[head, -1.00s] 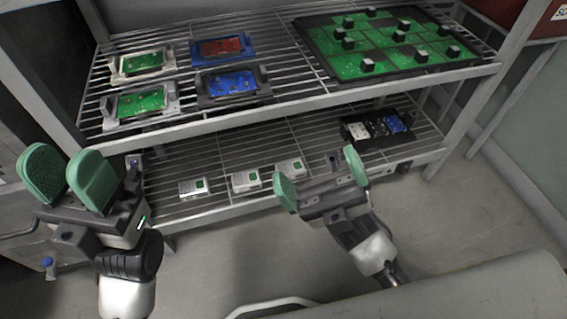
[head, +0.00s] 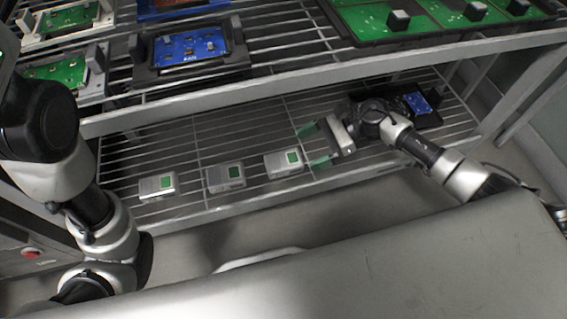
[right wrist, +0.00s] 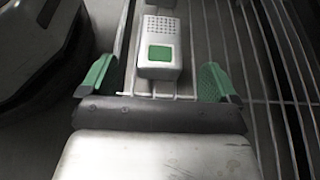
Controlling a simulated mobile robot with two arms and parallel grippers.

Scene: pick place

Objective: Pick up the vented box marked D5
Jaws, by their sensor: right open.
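The upper shelf's front edge (head: 270,82) runs above the boxes. Blue (head: 190,46) and green (head: 55,74) circuit boards in holders sit on the upper shelf. A dark tray with a blue part (head: 417,103) lies behind my right arm on the lower shelf.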

